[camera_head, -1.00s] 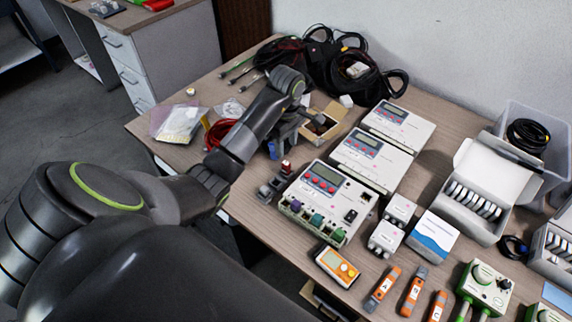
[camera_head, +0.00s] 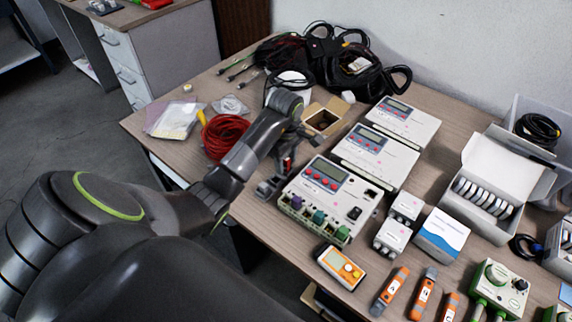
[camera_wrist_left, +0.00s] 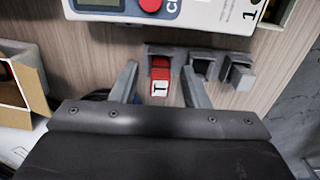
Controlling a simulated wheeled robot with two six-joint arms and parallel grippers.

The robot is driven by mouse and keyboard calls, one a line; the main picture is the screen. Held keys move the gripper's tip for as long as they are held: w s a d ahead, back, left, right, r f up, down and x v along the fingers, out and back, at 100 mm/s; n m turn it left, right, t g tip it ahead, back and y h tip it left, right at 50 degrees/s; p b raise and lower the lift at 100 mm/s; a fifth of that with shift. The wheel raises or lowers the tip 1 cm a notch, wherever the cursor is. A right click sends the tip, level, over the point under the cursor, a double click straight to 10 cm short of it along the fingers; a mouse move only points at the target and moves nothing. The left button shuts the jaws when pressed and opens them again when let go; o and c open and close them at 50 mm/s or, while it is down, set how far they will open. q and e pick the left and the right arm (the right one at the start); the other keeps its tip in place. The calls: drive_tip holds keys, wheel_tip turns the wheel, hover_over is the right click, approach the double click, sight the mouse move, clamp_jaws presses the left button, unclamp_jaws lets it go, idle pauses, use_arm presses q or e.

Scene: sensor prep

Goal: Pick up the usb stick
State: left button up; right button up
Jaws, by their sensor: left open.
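A small red stick with a white end marked T (camera_wrist_left: 160,82), which looks like the usb stick, stands in a grey slotted holder (camera_wrist_left: 203,66). In the head view the red stick (camera_head: 287,164) shows only partly, below my left gripper (camera_head: 291,148), and the holder (camera_head: 268,188) sits left of the nearest white meter box. In the left wrist view my left gripper (camera_wrist_left: 160,80) is open, with one finger on each side of the stick. Whether the fingers touch it I cannot tell. My right gripper is not in view.
White meter boxes (camera_head: 323,190) stand right beside the holder. An open cardboard box (camera_head: 322,120) and a red cable coil (camera_head: 222,136) lie behind. Orange tools (camera_head: 391,291) and an orange meter (camera_head: 342,267) lie at the front edge.

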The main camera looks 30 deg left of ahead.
sight(287, 159)
use_arm(q)
clamp_jaws()
drive_tip(key=shift+r, duration=0.1)
drive_tip(key=shift+r, duration=0.55)
wheel_tip(287, 159, up, 9)
drive_tip(key=p, duration=0.7)
drive_tip(key=shift+f, duration=0.1)
drive_tip(key=shift+d, duration=0.15)
